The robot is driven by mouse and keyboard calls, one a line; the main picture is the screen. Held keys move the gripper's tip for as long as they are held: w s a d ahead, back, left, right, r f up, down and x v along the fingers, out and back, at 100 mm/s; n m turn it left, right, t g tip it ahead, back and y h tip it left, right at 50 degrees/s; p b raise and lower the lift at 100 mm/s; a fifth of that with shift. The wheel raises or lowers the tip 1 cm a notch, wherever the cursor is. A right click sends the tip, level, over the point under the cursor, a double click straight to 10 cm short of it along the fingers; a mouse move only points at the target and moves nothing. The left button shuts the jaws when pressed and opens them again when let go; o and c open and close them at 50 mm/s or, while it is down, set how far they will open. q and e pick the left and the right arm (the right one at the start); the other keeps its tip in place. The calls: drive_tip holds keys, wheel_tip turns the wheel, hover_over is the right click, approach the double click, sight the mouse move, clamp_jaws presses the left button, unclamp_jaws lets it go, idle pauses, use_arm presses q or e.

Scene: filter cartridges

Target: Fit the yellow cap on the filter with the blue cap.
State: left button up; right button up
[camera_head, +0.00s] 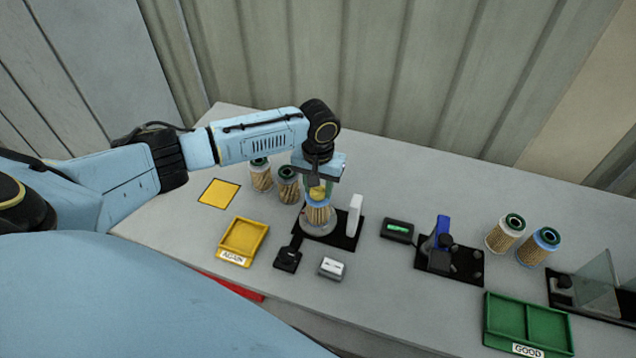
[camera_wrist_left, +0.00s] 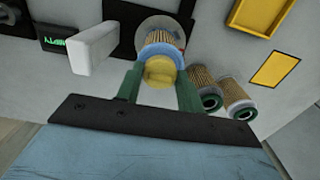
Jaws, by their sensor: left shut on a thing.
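The filter with the blue cap (camera_head: 318,213) stands upright on a round pale holder on a black base plate. It also shows in the wrist view, its blue end (camera_wrist_left: 161,50) behind the yellow cap. My left gripper (camera_head: 319,185) points down over this filter. Its green fingers (camera_wrist_left: 160,88) are shut on the yellow cap (camera_wrist_left: 160,72), one on each side. The yellow cap (camera_head: 318,192) is in line with the blue end, at or just above it. I cannot tell whether it is seated. My right gripper is not in view.
Two filters (camera_head: 288,187) stand close left of the holder, and two more (camera_head: 538,247) stand at the right. A white post (camera_head: 354,214) rises beside the holder. A yellow tray (camera_head: 244,240), a green tray (camera_head: 508,318) and a blue clamp device (camera_head: 442,232) are around.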

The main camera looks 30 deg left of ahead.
use_arm(q)
drive_tip(key=o, duration=1.3)
drive_tip(key=shift+r+p, duration=1)
drive_tip(key=shift+p, duration=0.35)
